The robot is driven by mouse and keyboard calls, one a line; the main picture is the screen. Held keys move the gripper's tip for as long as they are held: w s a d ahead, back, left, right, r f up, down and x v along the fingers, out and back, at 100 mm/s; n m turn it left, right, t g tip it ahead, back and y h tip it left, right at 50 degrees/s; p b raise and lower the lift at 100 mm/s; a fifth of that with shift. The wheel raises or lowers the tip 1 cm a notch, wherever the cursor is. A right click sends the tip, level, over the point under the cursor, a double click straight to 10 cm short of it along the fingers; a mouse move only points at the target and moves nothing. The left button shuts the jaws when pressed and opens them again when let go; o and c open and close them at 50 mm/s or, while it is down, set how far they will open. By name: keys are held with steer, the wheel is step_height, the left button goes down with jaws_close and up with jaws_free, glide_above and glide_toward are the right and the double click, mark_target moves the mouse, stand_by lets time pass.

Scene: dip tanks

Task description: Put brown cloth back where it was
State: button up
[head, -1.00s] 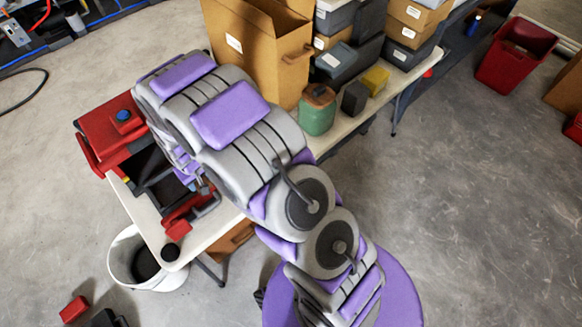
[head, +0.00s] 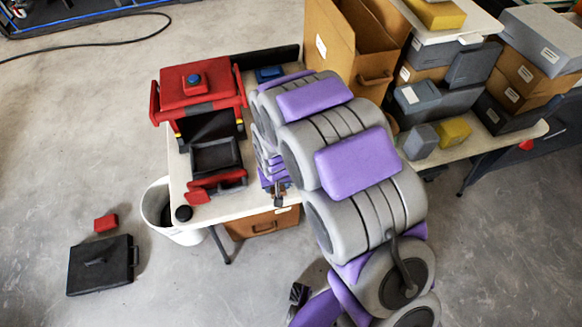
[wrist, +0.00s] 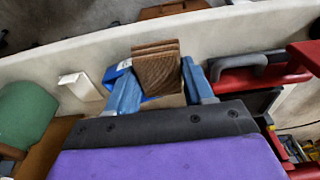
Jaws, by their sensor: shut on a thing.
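In the wrist view, my gripper (wrist: 160,85) has its two blue fingers closed on a brown, ridged piece with a wood-like grain, which I take for the brown cloth (wrist: 157,70). The piece sticks up between the fingers; its lower part is hidden by the dark gripper body. I cannot tell whether it touches the table below. In the head view, my gripper (head: 278,192) is low over the white table (head: 240,206), just right of the red toolbox (head: 199,88), and the cloth cannot be made out there.
A tall cardboard box (head: 335,50), grey box (head: 421,141) and yellow block (head: 453,132) stand right. A green canister (wrist: 25,112) shows in the wrist view. A white bucket (head: 160,208) and black case (head: 102,264) are on the floor.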

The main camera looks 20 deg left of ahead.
steer(key=w, duration=0.4)
steer(key=shift+w+a+f+b, duration=0.15)
steer(key=shift+a+f+b, duration=0.05)
steer(key=shift+f+b, duration=0.15)
steer(key=w+f, duration=0.1)
steer(key=w, duration=0.1)
steer(key=w+f+b, duration=0.1)
steer(key=w, duration=0.1)
steer(key=w+f+b, duration=0.1)
steer(key=w, duration=0.1)
steer(key=shift+f, duration=0.3)
steer(key=shift+d+f, duration=0.1)
steer(key=shift+d+r, duration=0.2)
steer(key=shift+d, duration=0.4)
steer(key=shift+f, duration=0.15)
steer(key=shift+a+f, duration=0.6)
steer(key=shift+f, duration=0.05)
steer(key=o, duration=0.6)
steer(key=shift+d+r, duration=0.1)
steer(key=shift+d, duration=0.05)
steer(key=o, duration=0.4)
steer(key=shift+d, duration=0.35)
steer(key=shift+a, duration=0.2)
